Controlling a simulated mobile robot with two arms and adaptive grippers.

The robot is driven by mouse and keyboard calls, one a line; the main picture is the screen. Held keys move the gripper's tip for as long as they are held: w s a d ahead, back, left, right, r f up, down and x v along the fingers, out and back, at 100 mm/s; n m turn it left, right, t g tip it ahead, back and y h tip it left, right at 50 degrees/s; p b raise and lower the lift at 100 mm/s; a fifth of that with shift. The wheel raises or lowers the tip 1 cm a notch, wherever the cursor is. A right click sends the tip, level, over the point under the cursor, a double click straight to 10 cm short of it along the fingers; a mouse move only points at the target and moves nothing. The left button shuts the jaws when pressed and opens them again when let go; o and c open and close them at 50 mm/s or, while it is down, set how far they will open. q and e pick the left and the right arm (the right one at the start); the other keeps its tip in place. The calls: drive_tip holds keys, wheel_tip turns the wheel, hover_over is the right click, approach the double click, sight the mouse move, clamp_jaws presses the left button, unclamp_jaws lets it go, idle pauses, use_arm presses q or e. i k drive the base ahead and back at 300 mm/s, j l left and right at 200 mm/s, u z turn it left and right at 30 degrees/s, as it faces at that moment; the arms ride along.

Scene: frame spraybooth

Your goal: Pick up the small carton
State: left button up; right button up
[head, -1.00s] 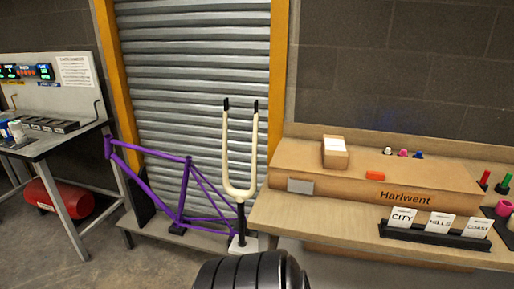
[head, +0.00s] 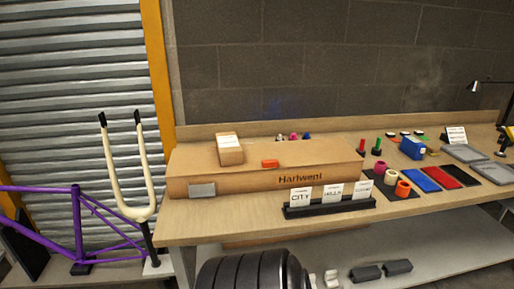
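The small carton (head: 229,150) is a brown box with a white label on top. It sits on the left part of the long flat cardboard box marked "Harlwent" (head: 320,161), which lies on the wooden workbench (head: 230,225). Neither of my grippers shows in the head view.
A black card holder (head: 330,207) stands in front. A purple bike frame (head: 75,220) and a cream fork (head: 130,190) stand at left. Bare bench lies front left.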

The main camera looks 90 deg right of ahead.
sight(230, 153)
drive_tip(key=i+z, duration=0.1)
drive_tip(key=z, duration=2.2)
